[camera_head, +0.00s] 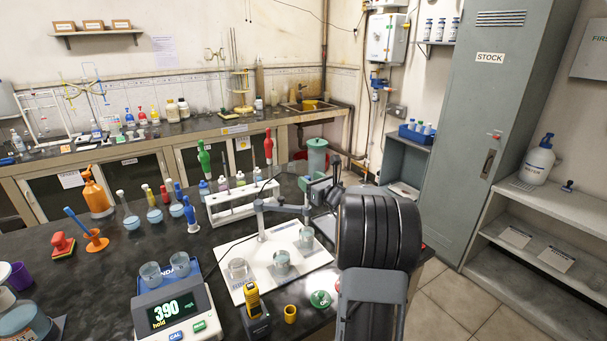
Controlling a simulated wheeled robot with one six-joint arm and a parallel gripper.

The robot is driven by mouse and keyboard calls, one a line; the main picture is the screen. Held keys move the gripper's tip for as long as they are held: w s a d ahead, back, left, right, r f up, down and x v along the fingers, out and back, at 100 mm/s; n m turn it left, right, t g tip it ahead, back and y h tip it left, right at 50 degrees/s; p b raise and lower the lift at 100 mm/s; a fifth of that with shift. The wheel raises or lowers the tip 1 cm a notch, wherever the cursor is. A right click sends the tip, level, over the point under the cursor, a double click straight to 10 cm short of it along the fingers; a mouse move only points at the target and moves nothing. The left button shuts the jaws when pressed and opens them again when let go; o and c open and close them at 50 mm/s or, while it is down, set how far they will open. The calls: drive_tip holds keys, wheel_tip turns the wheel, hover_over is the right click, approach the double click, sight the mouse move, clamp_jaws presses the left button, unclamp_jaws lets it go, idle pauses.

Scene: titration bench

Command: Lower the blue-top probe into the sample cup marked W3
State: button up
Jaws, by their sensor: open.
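My gripper (321,188) is at the far end of my arm, beside the jointed holder arm (285,207) of a small stand on a white tray (318,259). It is small and partly hidden by my arm; its jaws are open. Three clear cups stand on the tray: one at left (238,269), one in the middle (281,262) and one at the back right (306,237). Their marks are too small to read, so I cannot tell which is W3. I cannot clearly pick out the blue-top probe; my arm and the holder may hide it.
A meter (173,314) reading 390 stands at front left, with two cups behind its display. A yellow handheld device (254,302) and a small yellow cup (290,314) stand in front of the tray. A white rack (240,203) with coloured-top items stands behind it.

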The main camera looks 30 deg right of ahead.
drive_tip(key=shift+w+a+p, duration=0.1)
drive_tip(key=shift+w+p, duration=0.3)
drive_tip(key=shift+w, duration=1.65)
drive_tip(key=shift+c, duration=0.2)
clamp_jaws()
